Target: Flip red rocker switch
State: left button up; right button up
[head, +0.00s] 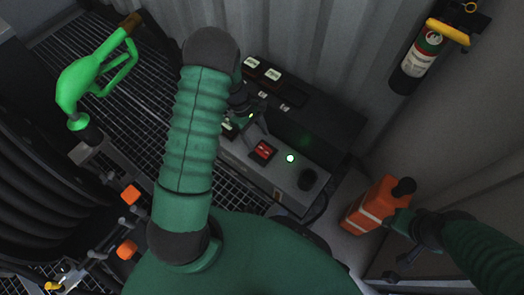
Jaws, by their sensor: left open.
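The red rocker switch (263,150) sits in a black frame on the sloped front face of the grey control box (277,178). My left arm arches over from the body, and its gripper (243,118) is small and dark, partly behind the arm. It is open, above and left of the switch, over the box's left part. No contact with the switch can be made out. My right gripper (404,222) is beside an orange canister (374,206) at the right; its fingers cannot be made out clearly.
A green lit lamp (290,158) and a black knob (308,180) are right of the switch. A green fuel nozzle (92,80) and hose reel (35,190) stand at the left. A fire extinguisher (419,62) hangs at the upper right.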

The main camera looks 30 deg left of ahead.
pick_arm(q)
jog(key=b+x, duration=0.2)
jog(key=x, duration=0.4)
pick_arm(e)
jog(key=x, duration=0.3)
jog(key=shift+s+f, duration=0.35)
